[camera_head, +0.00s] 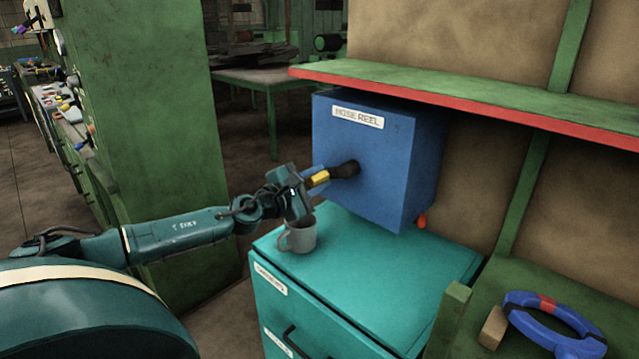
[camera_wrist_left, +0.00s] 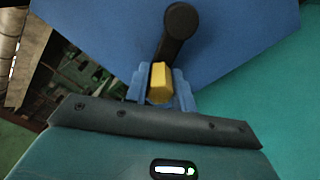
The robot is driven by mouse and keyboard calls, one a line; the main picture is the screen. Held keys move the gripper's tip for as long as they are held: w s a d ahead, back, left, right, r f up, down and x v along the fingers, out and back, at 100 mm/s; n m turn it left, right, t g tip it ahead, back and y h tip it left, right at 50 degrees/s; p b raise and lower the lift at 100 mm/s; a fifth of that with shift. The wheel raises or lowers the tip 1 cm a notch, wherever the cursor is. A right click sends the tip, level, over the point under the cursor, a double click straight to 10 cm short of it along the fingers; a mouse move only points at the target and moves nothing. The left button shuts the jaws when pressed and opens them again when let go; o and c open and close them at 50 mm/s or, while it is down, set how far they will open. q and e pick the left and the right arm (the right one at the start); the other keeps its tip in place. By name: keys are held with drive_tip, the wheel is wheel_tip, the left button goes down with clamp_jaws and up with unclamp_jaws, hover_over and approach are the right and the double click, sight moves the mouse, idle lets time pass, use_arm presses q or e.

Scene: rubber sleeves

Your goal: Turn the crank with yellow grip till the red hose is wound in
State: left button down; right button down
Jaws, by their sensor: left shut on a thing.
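My left gripper (camera_head: 316,180) is shut on the yellow grip. In the left wrist view the yellow grip (camera_wrist_left: 160,82) sits between the blue fingers, with the crank arm (camera_wrist_left: 171,40) running up from it to the hub. A short red hose end (camera_head: 422,221) shows below the box's right side. My right gripper is out of view.
A grey mug (camera_head: 298,236) stands on the teal cabinet (camera_head: 384,283), close below my left gripper. A green shelf with a red edge (camera_head: 480,106) hangs over the box. A blue ring (camera_head: 545,318) and a small wooden block (camera_head: 493,328) lie at the lower right.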

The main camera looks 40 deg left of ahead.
use_arm(q)
drive_tip(key=shift+a+r+m+p, duration=0.2)
drive_tip(key=shift+r+m+p, duration=0.35)
drive_tip(key=shift+m, duration=0.45)
drive_tip(key=shift+r+m, duration=0.15)
drive_tip(key=shift+m, duration=0.25)
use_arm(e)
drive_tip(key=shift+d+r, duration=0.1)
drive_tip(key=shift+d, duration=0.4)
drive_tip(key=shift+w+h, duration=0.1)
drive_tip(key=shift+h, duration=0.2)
use_arm(q)
drive_tip(key=c, duration=1.4)
unclamp_jaws()
drive_tip(key=shift+o, duration=1.2)
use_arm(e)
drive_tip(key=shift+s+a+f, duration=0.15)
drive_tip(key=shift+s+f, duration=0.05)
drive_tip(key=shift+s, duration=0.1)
